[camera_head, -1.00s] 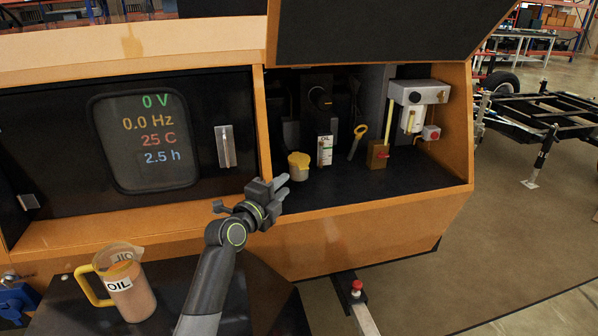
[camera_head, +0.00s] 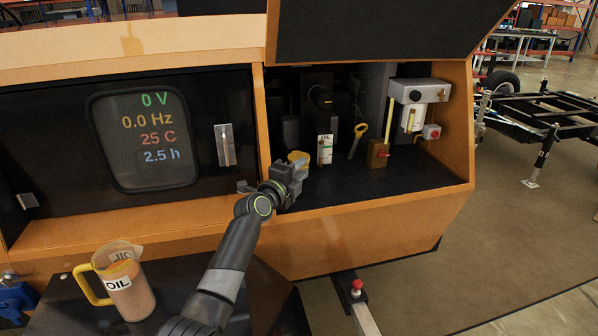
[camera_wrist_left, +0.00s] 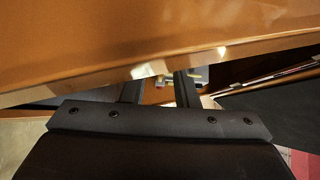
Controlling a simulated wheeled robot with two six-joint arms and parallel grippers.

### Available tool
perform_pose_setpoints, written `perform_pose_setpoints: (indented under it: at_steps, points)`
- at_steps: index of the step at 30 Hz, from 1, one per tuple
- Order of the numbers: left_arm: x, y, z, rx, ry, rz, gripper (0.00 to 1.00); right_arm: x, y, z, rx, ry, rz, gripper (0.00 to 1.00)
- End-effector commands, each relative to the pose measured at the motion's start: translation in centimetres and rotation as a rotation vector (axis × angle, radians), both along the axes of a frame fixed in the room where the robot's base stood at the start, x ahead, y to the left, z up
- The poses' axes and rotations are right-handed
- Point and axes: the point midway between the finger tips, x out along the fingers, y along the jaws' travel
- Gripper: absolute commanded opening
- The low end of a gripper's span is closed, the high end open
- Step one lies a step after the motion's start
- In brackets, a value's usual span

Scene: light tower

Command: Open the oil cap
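The yellow oil cap (camera_head: 298,156) sits on the oil filler at the left of the open engine compartment. My left gripper (camera_head: 297,170) is at the compartment's front opening, right in front of the cap, and covers its lower part. In the left wrist view the two dark fingers (camera_wrist_left: 158,88) stand apart with a gap between them. Small pale and yellowish parts show near the fingertips, too small to name. I cannot tell whether the fingers touch the cap. My right gripper is not in view.
An orange frame edge (camera_wrist_left: 120,65) crosses the left wrist view close to the fingers. Right of the cap are an oil bottle (camera_head: 325,149), a yellow-handled dipstick (camera_head: 360,131) and a brown block (camera_head: 377,154). An oil jug (camera_head: 127,285) stands on the dark surface at front left.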

Motion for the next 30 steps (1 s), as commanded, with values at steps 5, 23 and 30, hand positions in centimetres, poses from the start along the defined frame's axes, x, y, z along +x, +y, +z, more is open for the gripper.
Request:
perform_pose_setpoints:
  at_steps: [5, 23, 30]
  points:
    - [0.0, 0.0, 0.0, 0.0, 0.0, 0.0, 0.25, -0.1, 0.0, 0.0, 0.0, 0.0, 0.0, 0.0]
    - [0.0, 0.0, 0.1, -0.001, 0.005, -0.001, 0.0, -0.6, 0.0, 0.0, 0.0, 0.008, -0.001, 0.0]
    - [0.0, 0.0, 1.3, -0.02, 0.065, 0.0, 0.0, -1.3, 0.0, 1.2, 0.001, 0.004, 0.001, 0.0]
